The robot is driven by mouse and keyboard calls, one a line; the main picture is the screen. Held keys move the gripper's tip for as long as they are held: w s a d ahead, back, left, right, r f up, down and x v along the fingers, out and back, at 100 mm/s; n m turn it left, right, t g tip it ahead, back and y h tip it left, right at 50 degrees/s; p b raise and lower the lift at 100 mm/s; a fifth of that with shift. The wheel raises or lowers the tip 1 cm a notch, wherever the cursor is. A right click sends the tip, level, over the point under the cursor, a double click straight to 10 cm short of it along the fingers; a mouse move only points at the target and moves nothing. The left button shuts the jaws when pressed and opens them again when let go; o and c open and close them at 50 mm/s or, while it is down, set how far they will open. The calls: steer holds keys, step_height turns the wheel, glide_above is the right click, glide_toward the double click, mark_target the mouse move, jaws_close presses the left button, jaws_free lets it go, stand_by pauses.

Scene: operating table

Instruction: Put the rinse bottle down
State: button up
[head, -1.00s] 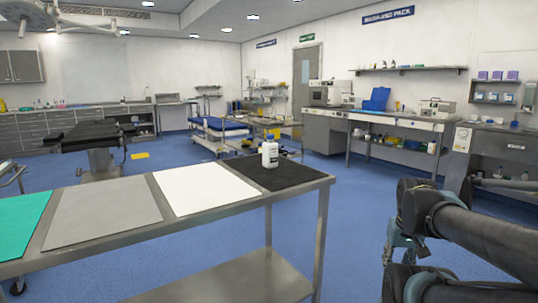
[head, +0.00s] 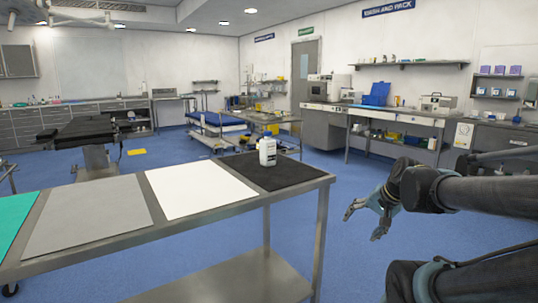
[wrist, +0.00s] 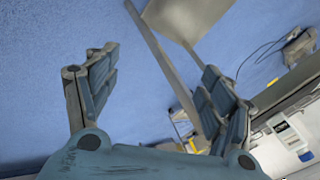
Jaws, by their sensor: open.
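The rinse bottle (head: 267,152), white with a pale cap and a label, stands upright on the black mat (head: 292,174) at the right end of the steel table in the head view. My gripper (head: 362,223) is to the right of the table, apart from the bottle, over the blue floor. Its fingers are spread and nothing is between them. In the wrist view my gripper (wrist: 155,95) is also open and empty, with floor and a strip of steel beyond it.
The steel table (head: 322,182) also carries a white mat (head: 200,187), a grey mat (head: 88,215) and a green mat (head: 18,222), all bare. A counter (head: 400,119) with equipment runs along the back right wall. Blue floor lies open between table and counter.

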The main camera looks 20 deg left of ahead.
steer(key=w+a+r+m+t+y, duration=0.2)
steer(key=w+a+r+m+y, duration=0.25)
steer(key=w+a+r, duration=0.4)
steer(key=m+t+y, duration=0.5)
steer(key=m, duration=1.3)
glide_toward(268, 140)
steer(key=x, duration=0.4)
steer(key=w+d+x, duration=0.1)
steer(key=x, duration=0.1)
steer(key=shift+w+a+f, duration=0.1)
steer(key=shift+w+a, duration=0.05)
steer(key=shift+a, duration=0.1)
steer(key=shift+x, duration=2.7)
steer(key=shift+f, duration=0.15)
jaws_close()
